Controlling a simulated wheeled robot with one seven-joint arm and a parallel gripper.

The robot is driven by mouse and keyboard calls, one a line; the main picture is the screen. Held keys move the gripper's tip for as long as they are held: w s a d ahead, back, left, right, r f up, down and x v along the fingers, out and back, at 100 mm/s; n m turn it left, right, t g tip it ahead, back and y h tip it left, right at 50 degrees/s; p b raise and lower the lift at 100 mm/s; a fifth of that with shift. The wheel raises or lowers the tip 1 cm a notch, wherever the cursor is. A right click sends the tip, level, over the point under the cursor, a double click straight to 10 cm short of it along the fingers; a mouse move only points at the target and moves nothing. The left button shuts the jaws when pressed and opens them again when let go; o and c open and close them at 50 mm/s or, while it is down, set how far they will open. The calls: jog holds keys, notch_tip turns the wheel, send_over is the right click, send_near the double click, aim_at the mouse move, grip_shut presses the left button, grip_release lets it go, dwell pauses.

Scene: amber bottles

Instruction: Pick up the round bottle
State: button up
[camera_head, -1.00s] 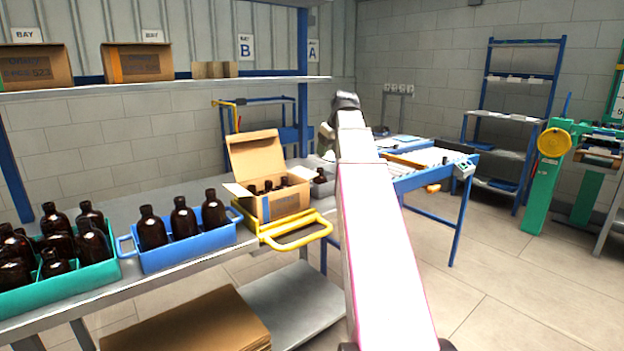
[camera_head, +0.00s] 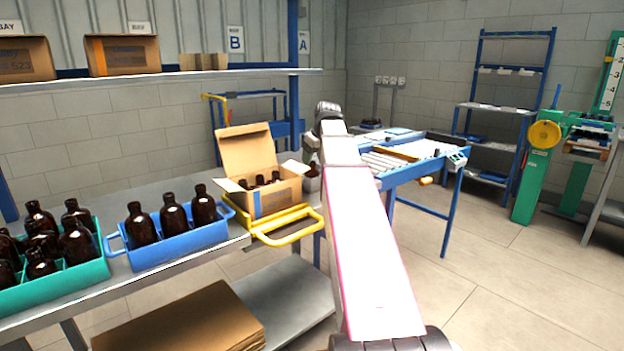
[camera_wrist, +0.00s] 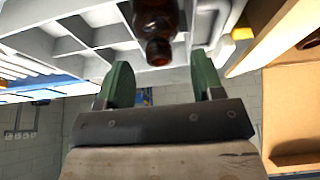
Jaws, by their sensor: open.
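A dark amber bottle (camera_wrist: 156,28) shows in the wrist view, neck toward my gripper, in a pale grey divided crate (camera_wrist: 84,28). My gripper (camera_wrist: 161,76) is open, with its two green fingers apart and nothing between them. The bottle's neck lies just beyond the fingertips, roughly midway between them. In the head view my arm hides the fingers, and a bottle (camera_head: 313,168) shows in part in the small grey crate (camera_head: 312,184) beside the arm. Its full shape cannot be told.
An open cardboard box (camera_head: 281,199) with several bottles stands on a yellow tray (camera_head: 291,236) left of the grey crate. A blue crate (camera_head: 180,247) and a teal crate (camera_head: 60,286) hold more bottles. A roller table (camera_head: 400,176) stands behind my arm.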

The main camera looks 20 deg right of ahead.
aim_at(312, 162)
jog(key=shift+x, duration=1.55)
grip_shut()
notch_tip(312, 162, up, 10)
jog(key=shift+r, duration=0.1)
